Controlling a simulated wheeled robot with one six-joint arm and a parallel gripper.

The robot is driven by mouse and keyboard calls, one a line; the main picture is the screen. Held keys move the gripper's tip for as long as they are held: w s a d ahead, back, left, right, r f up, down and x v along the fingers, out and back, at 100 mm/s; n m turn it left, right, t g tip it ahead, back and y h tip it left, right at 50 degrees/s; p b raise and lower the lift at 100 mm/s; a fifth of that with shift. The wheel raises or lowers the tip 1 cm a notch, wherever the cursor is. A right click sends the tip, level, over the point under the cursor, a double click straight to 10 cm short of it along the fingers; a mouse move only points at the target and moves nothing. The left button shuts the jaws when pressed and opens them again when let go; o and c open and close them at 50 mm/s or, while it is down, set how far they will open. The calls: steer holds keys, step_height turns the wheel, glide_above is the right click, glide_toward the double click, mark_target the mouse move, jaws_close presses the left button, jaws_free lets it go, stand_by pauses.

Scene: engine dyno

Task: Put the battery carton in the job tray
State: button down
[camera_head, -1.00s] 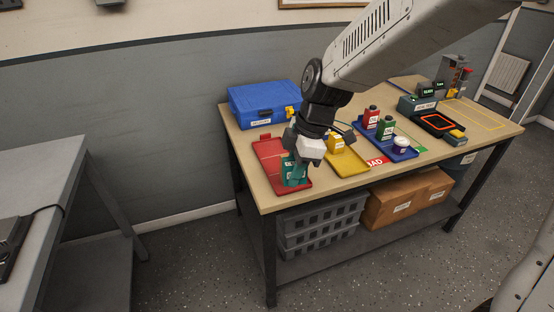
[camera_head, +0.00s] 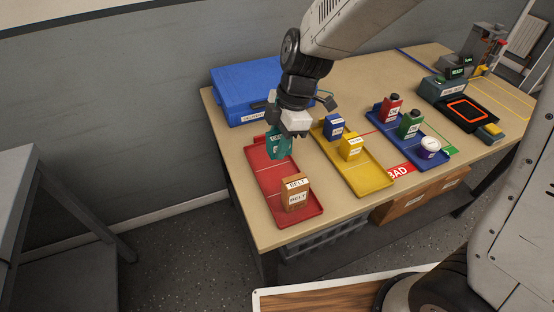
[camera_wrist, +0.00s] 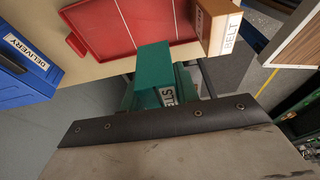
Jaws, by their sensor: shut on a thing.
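My gripper (camera_head: 292,135) is shut on a green carton (camera_head: 279,147), held above the far end of the red tray (camera_head: 262,182). In the wrist view the green carton (camera_wrist: 155,72) fills the middle; its white label is partly hidden and seems to end in "ELLS". A tray-like thing with a wooden floor and pale rim (camera_head: 335,292) is at the bottom of the head view, partly cut off; whether it is the job tray I cannot tell. A similar wooden panel (camera_wrist: 300,42) shows in the wrist view.
A brown BELT carton (camera_head: 296,193) stands in the red tray's near end. A yellow tray (camera_head: 372,180) holds blue and yellow cartons. A blue tray (camera_head: 436,158) holds bottles and a tub. A blue delivery case (camera_head: 238,92) is behind. Brown boxes (camera_head: 405,204) sit below.

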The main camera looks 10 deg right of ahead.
glide_above(274, 180)
steer(key=d, duration=0.1)
steer(key=f, duration=0.6)
steer(key=shift+w+f, duration=0.2)
steer(key=shift+w, duration=0.05)
steer(key=shift+f, duration=2.2)
steer(key=shift+f, duration=0.15)
steer(key=c, duration=1)
jaws_free()
steer(key=shift+c, duration=0.2)
steer(key=s+v, duration=0.1)
steer(key=v, duration=1.1)
steer(key=s+d+r+m+t+h, duration=0.1)
steer(key=s+d+r+m, duration=0.6)
steer(key=s+d+m, duration=0.1)
steer(key=s+d+r+m+t+h, duration=0.1)
steer(key=s+d+r+m+h, duration=0.1)
steer(key=s+d+r+m, duration=0.5)
steer(key=s+d+m, duration=0.2)
steer(key=s+m, duration=0.2)
steer(key=m, duration=0.2)
steer(key=shift+s+d+r, duration=0.2)
steer(key=shift+d, duration=0.15)
